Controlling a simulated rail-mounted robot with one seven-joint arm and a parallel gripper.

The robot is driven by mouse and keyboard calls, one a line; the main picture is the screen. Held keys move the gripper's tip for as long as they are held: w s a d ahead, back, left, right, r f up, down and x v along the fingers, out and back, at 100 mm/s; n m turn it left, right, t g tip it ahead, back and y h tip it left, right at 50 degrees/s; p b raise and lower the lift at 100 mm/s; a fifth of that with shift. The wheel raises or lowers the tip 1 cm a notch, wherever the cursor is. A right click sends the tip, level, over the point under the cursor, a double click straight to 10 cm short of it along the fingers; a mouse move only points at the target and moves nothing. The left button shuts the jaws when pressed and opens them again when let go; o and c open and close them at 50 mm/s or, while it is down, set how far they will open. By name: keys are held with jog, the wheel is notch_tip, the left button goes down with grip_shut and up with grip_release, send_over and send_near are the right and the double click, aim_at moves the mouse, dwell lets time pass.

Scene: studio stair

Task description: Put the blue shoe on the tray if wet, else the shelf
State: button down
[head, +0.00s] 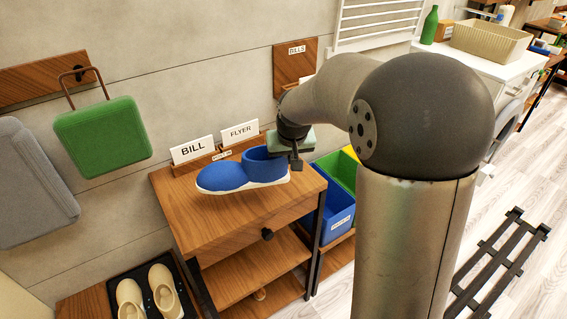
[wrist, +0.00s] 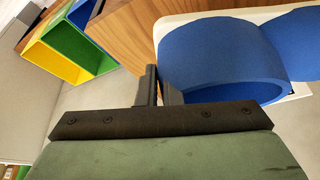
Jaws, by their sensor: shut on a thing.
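The blue shoe (head: 240,171), with a white sole, is at the top of the wooden cabinet (head: 225,215), toe to the left; whether it touches the top is unclear. My gripper (head: 296,160) is at its heel end. In the wrist view my gripper's fingers (wrist: 159,88) are shut on the rim of the blue shoe (wrist: 215,55). No drops show on the shoe; I cannot tell whether it is wet. The black tray (head: 147,294) at the lower left holds a pair of cream shoes (head: 163,289). Open shelf boards (head: 255,277) lie below the cabinet's drawer.
BILL (head: 192,149) and FLYER (head: 240,132) cards stand at the back of the cabinet top. Blue (head: 339,216) and green (head: 336,169) bins stand to its right. A green padded seat (head: 103,136) hangs on the wall at left.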

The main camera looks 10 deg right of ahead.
jog(key=shift+w+p+x, duration=0.1)
jog(key=shift+p+x, duration=0.15)
jog(key=shift+x, duration=2.15)
jog(key=shift+w+p+x, duration=0.15)
jog(key=shift+p+x, duration=0.05)
jog(key=shift+x, duration=2.2)
jog(key=c, duration=1.6)
grip_release()
jog(key=shift+s+d, duration=0.1)
jog(key=shift+r, duration=0.1)
